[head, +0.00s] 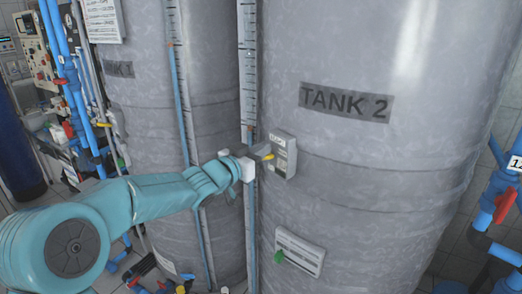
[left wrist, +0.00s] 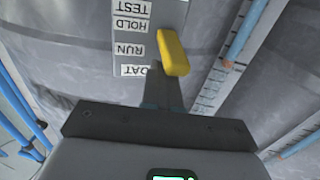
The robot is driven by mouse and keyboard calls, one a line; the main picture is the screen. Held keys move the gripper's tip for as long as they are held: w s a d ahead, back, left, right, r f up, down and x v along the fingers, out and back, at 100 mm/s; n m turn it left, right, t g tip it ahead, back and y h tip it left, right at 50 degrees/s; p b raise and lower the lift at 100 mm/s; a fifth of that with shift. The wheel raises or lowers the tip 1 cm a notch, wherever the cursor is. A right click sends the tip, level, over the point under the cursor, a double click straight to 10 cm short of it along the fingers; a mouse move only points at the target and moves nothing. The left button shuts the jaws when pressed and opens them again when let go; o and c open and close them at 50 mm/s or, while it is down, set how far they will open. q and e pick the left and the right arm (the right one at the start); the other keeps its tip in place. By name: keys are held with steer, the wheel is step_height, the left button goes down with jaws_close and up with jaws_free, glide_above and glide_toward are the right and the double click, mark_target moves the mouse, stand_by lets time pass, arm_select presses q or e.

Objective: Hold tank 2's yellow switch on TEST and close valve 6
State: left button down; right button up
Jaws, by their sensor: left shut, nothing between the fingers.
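Tank 2 (head: 400,60) is a large grey cylinder with a dark "TANK 2" label. A small grey switch box (head: 290,160) is on its left side. The yellow switch (head: 268,157) sticks out of it, and also shows in the left wrist view (left wrist: 173,52) beside labels TEST, HOLD, RUN and a partly hidden one. The lever lies alongside HOLD and RUN; its exact setting I cannot tell. My left gripper (head: 260,153) is shut and empty, its fingertips close by the yellow switch; contact is unclear. My right gripper is out of view. I cannot identify valve 6.
A red valve handle (head: 505,205) sits on blue pipes at the right edge, with a partly cut tag above. Tank 1 (head: 150,110) and blue pipes stand to the left.

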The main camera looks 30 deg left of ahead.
arm_select(q)
steer(key=shift+f+b, duration=0.85)
steer(key=shift+f, duration=0.3)
steer(key=shift+r, duration=0.1)
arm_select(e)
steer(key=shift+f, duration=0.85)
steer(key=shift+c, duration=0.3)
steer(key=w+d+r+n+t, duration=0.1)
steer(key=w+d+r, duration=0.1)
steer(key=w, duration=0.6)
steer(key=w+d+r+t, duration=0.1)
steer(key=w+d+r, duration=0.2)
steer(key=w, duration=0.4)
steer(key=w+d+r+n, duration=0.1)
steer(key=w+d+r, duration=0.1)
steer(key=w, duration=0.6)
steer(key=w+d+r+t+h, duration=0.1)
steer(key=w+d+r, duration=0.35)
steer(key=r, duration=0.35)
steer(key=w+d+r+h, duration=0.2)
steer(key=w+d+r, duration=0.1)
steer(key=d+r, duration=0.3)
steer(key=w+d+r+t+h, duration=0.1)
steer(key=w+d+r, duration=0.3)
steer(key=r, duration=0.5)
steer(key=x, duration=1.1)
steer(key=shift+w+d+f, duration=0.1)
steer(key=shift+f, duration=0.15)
